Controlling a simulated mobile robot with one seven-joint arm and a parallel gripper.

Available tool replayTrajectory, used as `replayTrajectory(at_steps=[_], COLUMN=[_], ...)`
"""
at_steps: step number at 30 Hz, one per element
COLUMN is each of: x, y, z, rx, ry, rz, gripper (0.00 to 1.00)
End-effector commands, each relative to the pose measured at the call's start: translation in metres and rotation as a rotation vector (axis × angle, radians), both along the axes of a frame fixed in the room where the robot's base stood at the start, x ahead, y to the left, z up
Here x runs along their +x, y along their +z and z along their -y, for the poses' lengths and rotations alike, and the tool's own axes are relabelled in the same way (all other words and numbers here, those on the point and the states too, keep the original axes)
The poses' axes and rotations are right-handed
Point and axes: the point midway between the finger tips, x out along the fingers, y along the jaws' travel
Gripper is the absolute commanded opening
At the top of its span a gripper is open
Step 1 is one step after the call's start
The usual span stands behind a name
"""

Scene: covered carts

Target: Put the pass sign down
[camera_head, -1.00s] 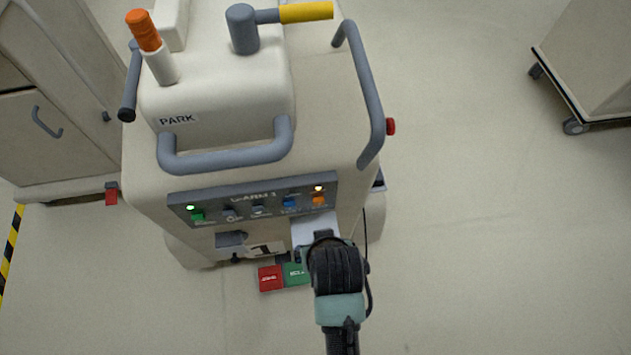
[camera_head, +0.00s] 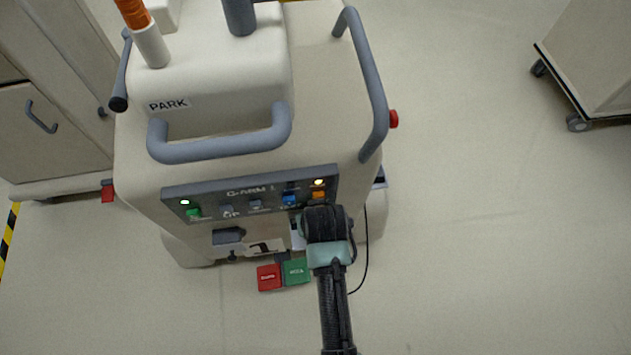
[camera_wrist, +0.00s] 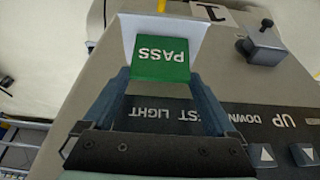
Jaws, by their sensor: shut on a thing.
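The pass sign (camera_wrist: 160,55), a white card with a green block reading PASS, shows upside down in the wrist view. My gripper (camera_wrist: 163,88) is shut on it, with one finger on each side of its near part. The sign is in front of the cart's (camera_head: 340,110) sloped control panel (camera_head: 250,197); I cannot tell whether they touch. In the head view my gripper (camera_head: 323,224) is at the panel's lower right, and only a white sliver shows to its left. My arm hides the rest.
A red pedal (camera_head: 268,278) and a green pedal (camera_head: 297,271) stand low at the cart's front. A cabinet (camera_head: 50,130) is at the left and another cart (camera_head: 595,70) at the upper right. Floor on the right is clear.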

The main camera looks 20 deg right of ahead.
Motion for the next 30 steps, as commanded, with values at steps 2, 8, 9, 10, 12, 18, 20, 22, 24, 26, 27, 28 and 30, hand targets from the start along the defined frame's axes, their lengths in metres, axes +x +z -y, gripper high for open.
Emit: replayTrajectory(at_steps=[2,8,9,10,12,18,20,22,24,26,27,28,30], x=[0.000,0.000,0.000,0.000,0.000,0.000,0.000,-0.003,-0.007,-0.011,-0.015,-0.017,-0.023], y=[0.001,-0.002,-0.003,-0.002,-0.002,0.000,0.003,0.010,0.021,0.033,0.041,0.048,0.062], z=[0.000,0.000,0.000,0.000,0.000,0.000,0.000,-0.001,-0.003,-0.004,-0.005,-0.006,-0.007], rx=[0.000,0.001,0.001,0.001,0.001,0.000,0.000,0.001,0.000,0.000,0.000,0.000,-0.001], ry=[0.000,0.000,0.000,0.000,0.000,0.000,0.000,0.000,0.001,0.001,0.001,0.001,0.000], rz=[0.001,0.000,0.000,0.000,0.000,0.000,0.000,0.001,0.001,0.002,0.002,0.002,0.002], gripper=[0.14,0.14,0.94,0.99,1.00,1.00,1.00,1.00,1.00,1.00,1.00,1.00,1.00])
